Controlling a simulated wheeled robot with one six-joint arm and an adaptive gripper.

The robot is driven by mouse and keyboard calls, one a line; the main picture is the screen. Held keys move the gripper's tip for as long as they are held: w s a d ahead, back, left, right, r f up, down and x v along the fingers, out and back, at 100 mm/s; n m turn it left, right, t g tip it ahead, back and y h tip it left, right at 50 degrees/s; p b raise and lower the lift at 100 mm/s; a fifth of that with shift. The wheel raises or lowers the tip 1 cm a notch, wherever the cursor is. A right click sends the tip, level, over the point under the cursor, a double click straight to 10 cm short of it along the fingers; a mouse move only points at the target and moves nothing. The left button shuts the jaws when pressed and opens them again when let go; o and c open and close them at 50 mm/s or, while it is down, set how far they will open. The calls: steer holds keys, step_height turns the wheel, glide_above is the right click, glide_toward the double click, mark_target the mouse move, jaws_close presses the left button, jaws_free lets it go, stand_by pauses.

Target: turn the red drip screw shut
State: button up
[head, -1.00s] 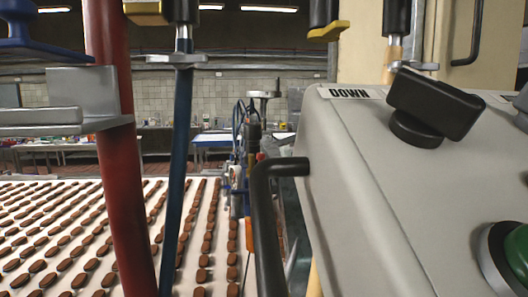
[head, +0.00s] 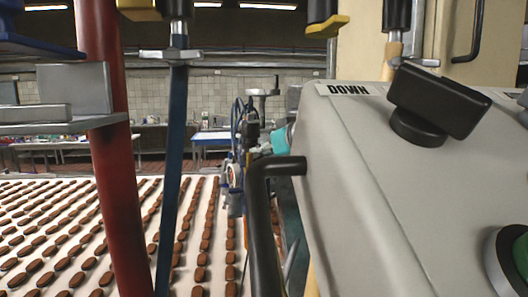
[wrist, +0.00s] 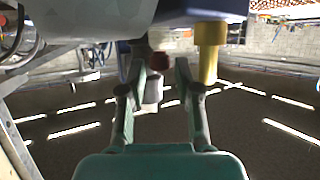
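A small dark red knob (wrist: 160,61), which looks like the red drip screw, shows in the wrist view below a dark blue and grey body. A pale grey nozzle-like piece (wrist: 153,90) hangs just below it. My gripper (wrist: 160,76) is open, its two green fingers apart on either side of the knob in the picture. I cannot tell whether either finger touches it. In the head view I cannot make out the red screw. A teal piece (head: 281,139), possibly part of my gripper, shows behind the edge of the grey control box (head: 370,190).
A yellow cylinder (wrist: 210,48) hangs close to the right finger. The conveyor (head: 60,215) carries rows of brown biscuits.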

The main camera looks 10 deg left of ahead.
steer(key=shift+w+a, duration=0.1)
steer(key=shift+a, duration=0.05)
jaws_close()
steer(key=shift+a+f+m+t+h, duration=0.1)
steer(key=shift+m+t+h, duration=0.5)
steer(key=shift+m+h, duration=0.15)
jaws_free()
